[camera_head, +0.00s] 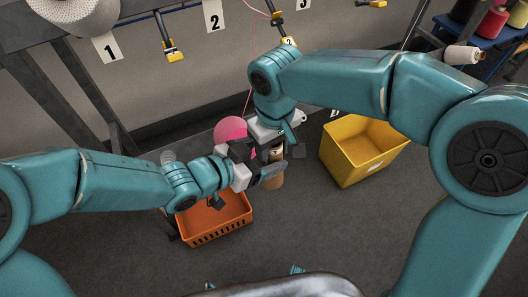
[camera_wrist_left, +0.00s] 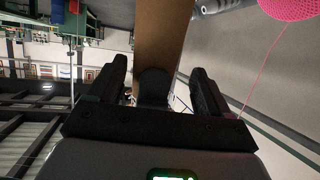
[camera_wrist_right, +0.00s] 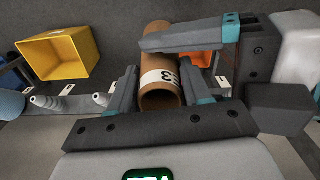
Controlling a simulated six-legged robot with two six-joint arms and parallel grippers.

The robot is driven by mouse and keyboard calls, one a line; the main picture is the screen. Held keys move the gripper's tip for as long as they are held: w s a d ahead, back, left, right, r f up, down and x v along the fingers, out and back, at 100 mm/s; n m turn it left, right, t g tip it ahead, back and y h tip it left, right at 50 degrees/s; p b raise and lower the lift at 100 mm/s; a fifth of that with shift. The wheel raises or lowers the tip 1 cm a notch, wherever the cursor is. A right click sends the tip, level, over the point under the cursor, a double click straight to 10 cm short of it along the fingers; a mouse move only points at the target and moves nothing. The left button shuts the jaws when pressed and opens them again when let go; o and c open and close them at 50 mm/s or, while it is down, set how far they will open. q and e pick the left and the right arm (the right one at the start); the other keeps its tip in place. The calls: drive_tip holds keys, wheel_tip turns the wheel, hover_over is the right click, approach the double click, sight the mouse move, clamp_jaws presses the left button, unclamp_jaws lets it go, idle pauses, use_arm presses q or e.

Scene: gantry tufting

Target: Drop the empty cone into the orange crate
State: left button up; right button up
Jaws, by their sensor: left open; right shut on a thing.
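The empty cone, a plain brown tube (camera_head: 277,174), hangs upright below my right gripper (camera_head: 281,146). In the right wrist view the tube (camera_wrist_right: 158,58) has a white label and sits between my right fingers (camera_wrist_right: 163,82), which are shut on it. My left gripper (camera_head: 262,172) is open beside the tube. In the left wrist view the tube (camera_wrist_left: 163,35) rises between the spread left fingers (camera_wrist_left: 158,78); contact cannot be told. The orange crate (camera_head: 222,236) stands on the floor below and left of the tube, partly hidden by my left arm.
A yellow bin (camera_head: 352,165) stands on the floor to the right. A rack with numbered tags (camera_head: 107,48) spans the back. A blue crate of cones (camera_head: 483,40) is far right.

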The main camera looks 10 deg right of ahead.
use_arm(q)
drive_tip(key=c, duration=1.1)
use_arm(e)
drive_tip(key=o, duration=1.3)
drive_tip(key=shift+r, duration=0.1)
